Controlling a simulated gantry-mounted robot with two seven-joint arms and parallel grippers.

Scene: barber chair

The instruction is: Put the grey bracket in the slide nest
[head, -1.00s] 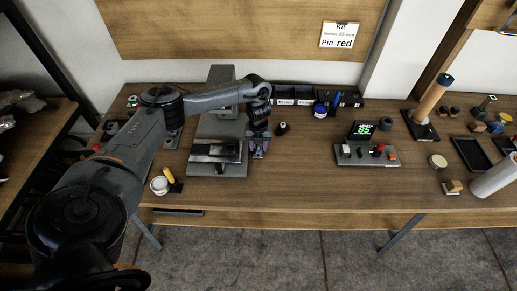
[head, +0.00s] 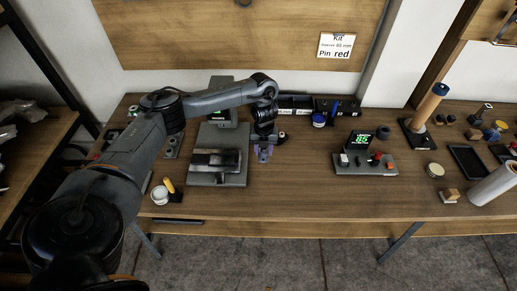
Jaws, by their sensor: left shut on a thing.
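A grey machine base (head: 240,176) stands on the left half of the bench, with a bright metal slide block (head: 215,158) on it. The slide nest seems to be on this block, but its shape is too small to make out. My left gripper (head: 264,153) points down just right of the base, low over the bench, with purplish fingers. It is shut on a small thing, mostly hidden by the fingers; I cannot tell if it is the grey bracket. I see no grey bracket lying clearly elsewhere. My right gripper is not in view.
A lit display unit (head: 365,163) with knobs stands right of the gripper. Black bins (head: 296,103) and a blue jar (head: 319,119) are behind. A white cup (head: 160,194) stands at front left. The bench between gripper and display is clear.

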